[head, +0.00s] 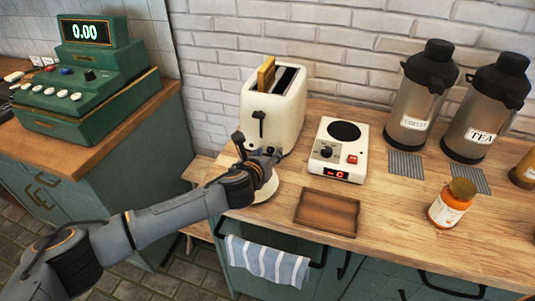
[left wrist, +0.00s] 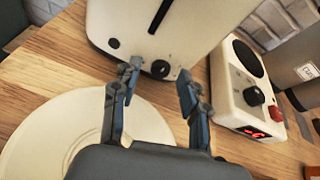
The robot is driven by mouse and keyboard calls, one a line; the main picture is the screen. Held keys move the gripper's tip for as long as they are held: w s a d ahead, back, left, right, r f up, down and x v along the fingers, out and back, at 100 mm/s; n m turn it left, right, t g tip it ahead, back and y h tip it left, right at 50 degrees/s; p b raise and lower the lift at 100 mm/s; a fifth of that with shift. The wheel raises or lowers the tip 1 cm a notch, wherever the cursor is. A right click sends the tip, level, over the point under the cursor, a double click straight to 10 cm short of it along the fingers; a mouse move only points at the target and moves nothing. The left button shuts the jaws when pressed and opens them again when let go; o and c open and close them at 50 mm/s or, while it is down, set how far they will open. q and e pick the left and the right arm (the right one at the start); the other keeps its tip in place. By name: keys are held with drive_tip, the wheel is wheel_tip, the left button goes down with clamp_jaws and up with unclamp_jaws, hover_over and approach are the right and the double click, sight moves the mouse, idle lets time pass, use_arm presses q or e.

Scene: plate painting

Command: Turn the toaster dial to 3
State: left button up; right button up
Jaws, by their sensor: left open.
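The cream toaster (head: 273,108) stands on the wooden counter against the brick wall, with a slice of bread in one slot and a dark lever on its front. In the left wrist view the toaster's lower front (left wrist: 150,35) shows a dark round dial (left wrist: 160,69) and a smaller dark button (left wrist: 113,43) to its left. My left gripper (head: 258,150) is open in front of the toaster. In the left wrist view its two fingertips (left wrist: 158,80) stand on either side of the dial; I cannot tell whether they touch it. The dial's numbers are not readable. My right gripper is not in view.
A cream plate (left wrist: 45,130) lies under my left gripper. A white hot plate device (head: 338,150) with a knob and red display stands right of the toaster.

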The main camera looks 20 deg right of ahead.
use_arm(q)
clamp_jaws()
drive_tip(key=shift+d+r+m+t+y+p, duration=0.15)
drive_tip(key=shift+m+t+y+p, duration=0.35)
drive_tip(key=shift+p, duration=0.6)
drive_tip(key=shift+s+m+p, duration=0.1)
drive_tip(key=shift+m+p, duration=0.5)
drive_tip(key=shift+p, duration=0.05)
drive_tip(key=shift+d+f+m+t+y+p, duration=0.1)
drive_tip(key=shift+f+m+t+y+p, duration=0.1)
drive_tip(key=shift+m+t+y+p, duration=0.7)
drive_tip(key=shift+m+g, duration=0.3)
drive_tip(key=shift+m, duration=0.1)
unclamp_jaws()
